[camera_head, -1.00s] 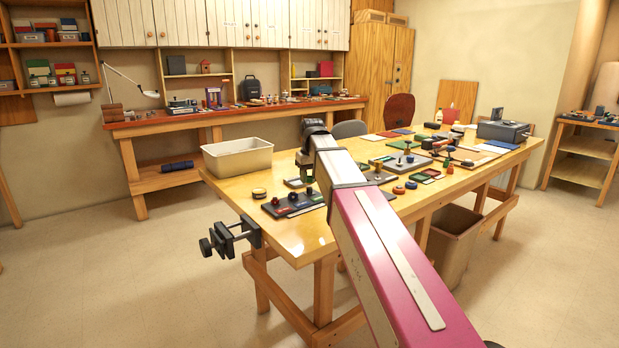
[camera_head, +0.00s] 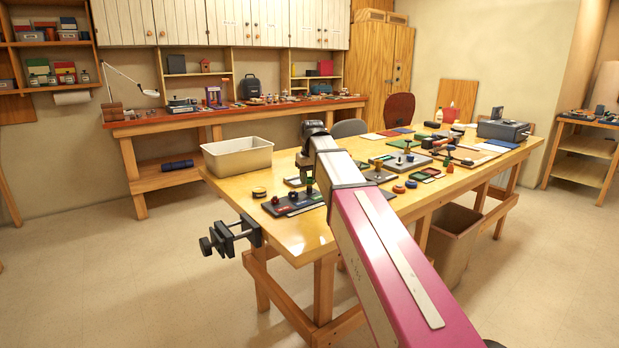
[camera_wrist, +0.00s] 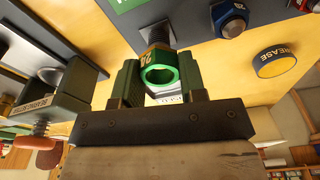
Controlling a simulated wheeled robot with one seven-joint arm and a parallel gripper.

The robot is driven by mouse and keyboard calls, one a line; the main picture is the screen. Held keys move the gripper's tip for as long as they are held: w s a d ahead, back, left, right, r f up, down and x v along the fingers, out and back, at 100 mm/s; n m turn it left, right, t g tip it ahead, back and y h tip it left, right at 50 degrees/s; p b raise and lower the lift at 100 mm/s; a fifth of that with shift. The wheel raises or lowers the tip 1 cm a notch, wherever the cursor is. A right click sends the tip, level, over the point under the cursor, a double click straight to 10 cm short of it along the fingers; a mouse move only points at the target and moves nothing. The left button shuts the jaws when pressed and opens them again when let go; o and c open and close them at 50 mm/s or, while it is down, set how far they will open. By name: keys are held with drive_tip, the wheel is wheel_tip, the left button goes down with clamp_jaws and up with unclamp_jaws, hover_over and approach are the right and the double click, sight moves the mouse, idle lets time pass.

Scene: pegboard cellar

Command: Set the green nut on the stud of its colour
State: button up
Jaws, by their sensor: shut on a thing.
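My gripper (camera_wrist: 162,88) is shut on the green nut (camera_wrist: 147,60), which shows in the wrist view with its open hole facing the camera. No stud shows inside that hole. Whether nut and stud touch I cannot tell. A blue nut (camera_wrist: 230,20) sits on the board to the right. In the head view the board (camera_head: 284,213) lies at the table's near left, partly behind my arm.
In the wrist view a yellow grease tin (camera_wrist: 274,62) lies right of the board and a grey-green bearing fixture (camera_wrist: 62,95) stands left. In the head view a cream bin (camera_head: 237,158) stands behind the board, and a vise (camera_head: 232,236) is clamped to the table's left edge.

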drive_tip(key=shift+f, duration=1.45)
idle(1.6)
drive_tip(key=o, duration=1.2)
drive_tip(key=shift+o, duration=0.2)
drive_tip(key=shift+r, duration=4.05)
